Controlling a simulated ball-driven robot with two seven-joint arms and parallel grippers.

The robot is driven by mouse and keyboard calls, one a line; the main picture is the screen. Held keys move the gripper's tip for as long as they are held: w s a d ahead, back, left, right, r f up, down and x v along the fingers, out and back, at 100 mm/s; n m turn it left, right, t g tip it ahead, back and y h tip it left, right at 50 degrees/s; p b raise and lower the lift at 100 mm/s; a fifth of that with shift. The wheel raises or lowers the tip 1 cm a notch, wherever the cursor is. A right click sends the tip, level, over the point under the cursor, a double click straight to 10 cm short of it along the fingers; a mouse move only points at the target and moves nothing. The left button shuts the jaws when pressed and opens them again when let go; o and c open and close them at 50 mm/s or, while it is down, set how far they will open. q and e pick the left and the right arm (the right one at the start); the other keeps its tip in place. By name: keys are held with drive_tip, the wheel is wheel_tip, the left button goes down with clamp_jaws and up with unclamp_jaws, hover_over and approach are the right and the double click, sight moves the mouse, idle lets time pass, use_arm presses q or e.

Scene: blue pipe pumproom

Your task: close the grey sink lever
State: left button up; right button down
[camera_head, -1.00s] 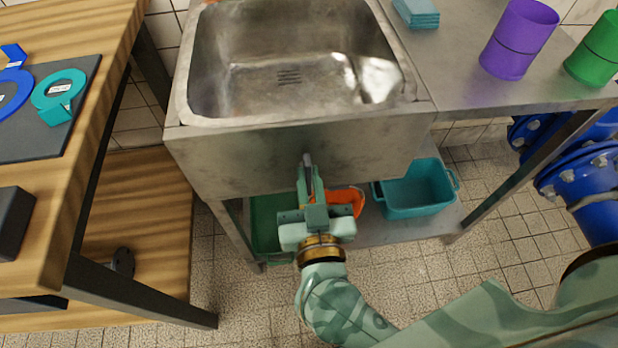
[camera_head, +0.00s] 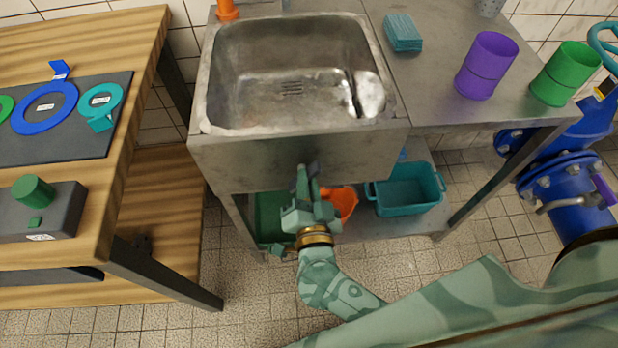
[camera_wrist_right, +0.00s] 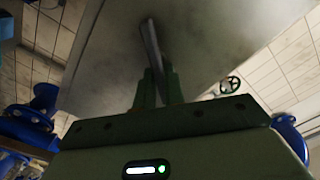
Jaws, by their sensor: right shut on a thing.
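The grey sink lever (camera_head: 293,181) is a short bar at the front face of the steel sink (camera_head: 250,160). In the head view most of it is hidden by my right gripper (camera_head: 305,180). In the right wrist view the lever (camera_wrist_right: 152,42) is a thin grey bar that rises from between the fingers, slightly tilted, against the steel face. My right gripper is shut on the lever, with its fingertips (camera_wrist_right: 155,85) on either side of it. My left gripper is not in view.
Under the sink are a green bin (camera_head: 270,217), an orange bucket (camera_head: 346,204) and a teal basket (camera_head: 408,192). A wooden bench (camera_head: 150,80) stands at left. Purple (camera_head: 487,68) and green (camera_head: 566,75) cups stand on the steel counter. Blue pipes (camera_head: 565,180) are at right.

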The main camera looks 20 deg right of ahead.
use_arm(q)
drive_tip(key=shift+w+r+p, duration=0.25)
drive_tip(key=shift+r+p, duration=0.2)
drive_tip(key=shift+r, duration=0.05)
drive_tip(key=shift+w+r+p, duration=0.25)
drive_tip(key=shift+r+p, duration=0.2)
use_arm(e)
drive_tip(key=shift+s+d+f+m, duration=0.1)
drive_tip(key=shift+f+m, duration=0.1)
drive_tip(key=shift+m, duration=1.45)
drive_tip(key=shift+f+m, duration=0.15)
drive_tip(key=shift+m, duration=1.45)
drive_tip(key=shift+s+d+f+m, duration=0.1)
drive_tip(key=shift+f+m, duration=0.1)
drive_tip(key=shift+m, duration=1.45)
drive_tip(key=shift+a, duration=0.1)
drive_tip(key=c, duration=1.5)
unclamp_jaws()
drive_tip(key=shift+w+r, duration=0.1)
